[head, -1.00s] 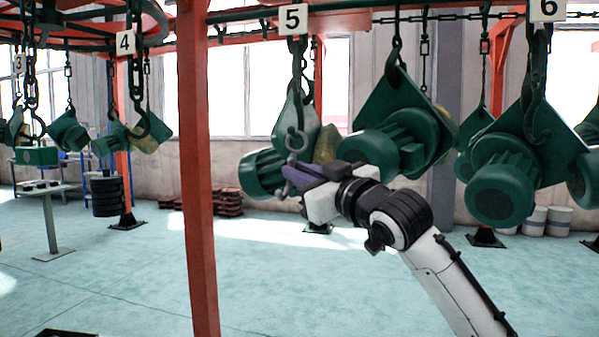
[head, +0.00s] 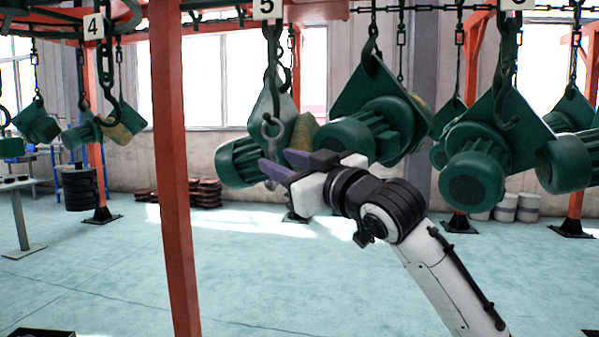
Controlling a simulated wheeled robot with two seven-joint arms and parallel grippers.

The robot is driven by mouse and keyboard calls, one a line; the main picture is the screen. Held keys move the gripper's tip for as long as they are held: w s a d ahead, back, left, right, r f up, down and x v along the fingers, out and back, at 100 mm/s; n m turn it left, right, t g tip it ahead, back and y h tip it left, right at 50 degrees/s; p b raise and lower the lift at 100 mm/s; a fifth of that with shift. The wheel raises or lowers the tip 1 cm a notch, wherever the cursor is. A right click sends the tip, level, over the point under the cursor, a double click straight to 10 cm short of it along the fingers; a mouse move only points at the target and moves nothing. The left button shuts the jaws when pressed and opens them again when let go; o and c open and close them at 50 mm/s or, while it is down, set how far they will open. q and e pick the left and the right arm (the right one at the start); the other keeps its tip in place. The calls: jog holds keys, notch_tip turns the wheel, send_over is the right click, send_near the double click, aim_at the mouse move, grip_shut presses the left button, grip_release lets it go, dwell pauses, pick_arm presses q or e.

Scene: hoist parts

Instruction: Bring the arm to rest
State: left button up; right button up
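My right arm comes in from the lower right. My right gripper (head: 279,166) has purple fingers that stand apart, with nothing between them that I can make out. It is in front of the green hoist under sign 5 (head: 266,9). A grey shackle (head: 271,131) hangs just above the fingertips; I cannot tell whether they touch. The hoist's green motor (head: 236,163) shows behind the fingers. My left gripper is not in view.
Green hoists (head: 378,113) hang on chains to the right, with another large one (head: 474,178) nearer. A red post (head: 171,170) stands left of my gripper. The floor (head: 270,275) below is mostly clear.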

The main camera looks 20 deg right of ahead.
jog(key=r+v, duration=0.1)
jog(key=v, duration=0.6)
jog(key=a+f+m+g, duration=0.25)
jog(key=f+g, duration=0.25)
jog(key=f, duration=3)
jog(key=s+a+f+g+h, duration=0.1)
jog(key=s+f, duration=0.4)
jog(key=f, duration=0.3)
jog(key=s+a+f+g, duration=0.1)
jog(key=s+f, duration=0.4)
jog(key=f, duration=0.3)
jog(key=s+a+f+m+g+h, duration=0.1)
jog(key=s+a+f+g, duration=0.1)
jog(key=s+f, duration=1.2)
jog(key=s+g, duration=0.1)
jog(key=s, duration=0.3)
